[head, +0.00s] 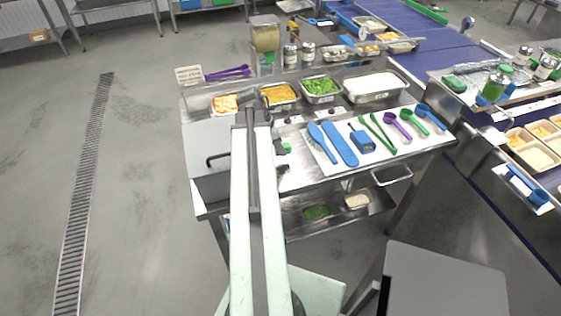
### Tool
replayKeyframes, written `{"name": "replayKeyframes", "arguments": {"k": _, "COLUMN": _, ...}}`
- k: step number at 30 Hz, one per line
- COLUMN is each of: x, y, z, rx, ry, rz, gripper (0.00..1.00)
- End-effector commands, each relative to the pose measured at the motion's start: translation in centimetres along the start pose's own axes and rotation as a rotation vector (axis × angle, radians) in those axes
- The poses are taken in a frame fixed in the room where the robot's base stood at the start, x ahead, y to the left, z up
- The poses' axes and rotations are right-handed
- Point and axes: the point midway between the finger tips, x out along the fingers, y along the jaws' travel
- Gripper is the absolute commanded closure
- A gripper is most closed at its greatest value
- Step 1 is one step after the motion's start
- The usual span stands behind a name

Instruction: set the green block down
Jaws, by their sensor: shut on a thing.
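My gripper (280,147) is at the left end of the steel worktable, just right of my pale arm. It is small and partly hidden by the arm in the head view. It is shut on the green block (285,149), of which only a small green part shows. The block is over the worktable, left of the white mat (318,163). I cannot tell whether it touches the surface below.
Blue, green and purple utensils lie on the mat, including a blue spatula (340,145). Steel pans, one with white rice (374,84), line the back. A blue conveyor (440,50) runs behind at right.

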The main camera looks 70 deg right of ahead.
Motion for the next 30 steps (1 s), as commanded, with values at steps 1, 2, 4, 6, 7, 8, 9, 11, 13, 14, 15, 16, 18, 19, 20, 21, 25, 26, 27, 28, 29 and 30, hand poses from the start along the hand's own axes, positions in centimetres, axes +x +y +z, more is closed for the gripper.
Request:
{"name": "replayKeyframes", "arguments": {"k": 1, "x": 0.2, "y": 0.0, "z": -0.1, "rx": 0.0, "ry": 0.0, "rz": 0.0, "gripper": 1.0}}
{"name": "replayKeyframes", "arguments": {"k": 2, "x": 0.1, "y": 0.0, "z": 0.0, "rx": 0.0, "ry": 0.0, "rz": 0.0, "gripper": 1.0}}
{"name": "replayKeyframes", "arguments": {"k": 4, "x": 0.4, "y": 0.0, "z": -0.2, "rx": 0.0, "ry": 0.0, "rz": 0.0, "gripper": 1.0}}
{"name": "replayKeyframes", "arguments": {"k": 6, "x": 1.4, "y": 0.0, "z": -0.6, "rx": 0.0, "ry": 0.0, "rz": 0.0, "gripper": 1.0}}
{"name": "replayKeyframes", "arguments": {"k": 7, "x": 1.9, "y": 0.0, "z": -0.8, "rx": 0.0, "ry": 0.0, "rz": 0.0, "gripper": 1.0}}
{"name": "replayKeyframes", "arguments": {"k": 8, "x": 2.5, "y": 0.0, "z": -1.0, "rx": 0.0, "ry": 0.0, "rz": 0.0, "gripper": 1.0}}
{"name": "replayKeyframes", "arguments": {"k": 9, "x": 3.1, "y": 0.0, "z": -1.3, "rx": 0.0, "ry": 0.0, "rz": 0.0, "gripper": 1.0}}
{"name": "replayKeyframes", "arguments": {"k": 11, "x": 3.8, "y": 0.0, "z": -1.5, "rx": 0.0, "ry": 0.0, "rz": 0.0, "gripper": 1.0}}
{"name": "replayKeyframes", "arguments": {"k": 13, "x": 3.8, "y": 0.0, "z": -1.5, "rx": 0.0, "ry": 0.0, "rz": 0.0, "gripper": 1.0}}
{"name": "replayKeyframes", "arguments": {"k": 14, "x": 3.6, "y": 0.0, "z": -1.5, "rx": 0.0, "ry": 0.0, "rz": 0.0, "gripper": 1.0}}
{"name": "replayKeyframes", "arguments": {"k": 15, "x": 3.5, "y": 0.0, "z": -1.4, "rx": 0.0, "ry": 0.0, "rz": 0.0, "gripper": 1.0}}
{"name": "replayKeyframes", "arguments": {"k": 16, "x": 3.4, "y": 0.0, "z": -1.4, "rx": 0.0, "ry": 0.0, "rz": 0.0, "gripper": 1.0}}
{"name": "replayKeyframes", "arguments": {"k": 18, "x": 3.4, "y": 0.0, "z": -1.4, "rx": 0.0, "ry": 0.0, "rz": 0.0, "gripper": 1.0}}
{"name": "replayKeyframes", "arguments": {"k": 19, "x": 3.4, "y": 0.0, "z": -1.4, "rx": 0.0, "ry": 0.0, "rz": 0.0, "gripper": 1.0}}
{"name": "replayKeyframes", "arguments": {"k": 20, "x": 3.5, "y": 0.0, "z": -1.4, "rx": 0.0, "ry": 0.0, "rz": 0.0, "gripper": 1.0}}
{"name": "replayKeyframes", "arguments": {"k": 21, "x": 3.7, "y": 0.0, "z": -1.5, "rx": 0.0, "ry": 0.0, "rz": 0.0, "gripper": 1.0}}
{"name": "replayKeyframes", "arguments": {"k": 25, "x": 3.7, "y": 0.0, "z": -1.5, "rx": 0.0, "ry": 0.0, "rz": 0.0, "gripper": 0.54}}
{"name": "replayKeyframes", "arguments": {"k": 26, "x": 3.7, "y": 0.0, "z": -1.5, "rx": 0.0, "ry": 0.0, "rz": 0.0, "gripper": 0.52}}
{"name": "replayKeyframes", "arguments": {"k": 27, "x": 3.7, "y": 0.0, "z": -1.5, "rx": 0.0, "ry": 0.0, "rz": 0.0, "gripper": 0.52}}
{"name": "replayKeyframes", "arguments": {"k": 28, "x": 3.7, "y": 0.0, "z": -1.5, "rx": 0.0, "ry": 0.0, "rz": 0.0, "gripper": 0.52}}
{"name": "replayKeyframes", "arguments": {"k": 29, "x": 3.7, "y": 0.0, "z": -1.5, "rx": 0.0, "ry": 0.0, "rz": 0.0, "gripper": 0.52}}
{"name": "replayKeyframes", "arguments": {"k": 30, "x": 3.7, "y": 0.0, "z": -1.5, "rx": 0.0, "ry": 0.0, "rz": 0.0, "gripper": 0.52}}
